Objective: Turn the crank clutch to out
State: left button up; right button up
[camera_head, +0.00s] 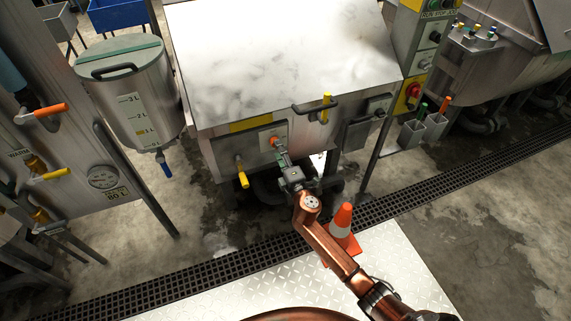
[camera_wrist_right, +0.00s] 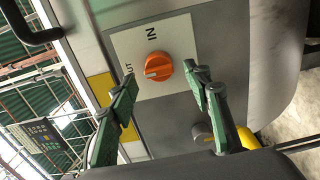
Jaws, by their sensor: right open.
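The crank clutch is an orange knob (camera_head: 275,141) on a pale plate on the front of the grey metal machine. In the right wrist view the knob (camera_wrist_right: 158,66) shows close up, with "IN" beside it and "UT" of another word showing next to the left finger. A pale mark shows on the knob's left part; I cannot tell exactly where it points. My right gripper (camera_head: 283,156) is open just in front of the plate. In the right wrist view its green fingers (camera_wrist_right: 160,78) stand apart on either side of the knob, not closed on it. My left gripper is not in view.
A yellow-handled valve (camera_head: 242,176) is left of the plate, and a black handle bar with a yellow lever (camera_head: 325,108) is above right. An orange cone (camera_head: 342,221) stands close beside my right arm. A steel measuring tank (camera_head: 130,95) hangs at the left.

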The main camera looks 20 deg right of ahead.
jog(key=s, duration=0.9)
jog(key=shift+d, duration=0.15)
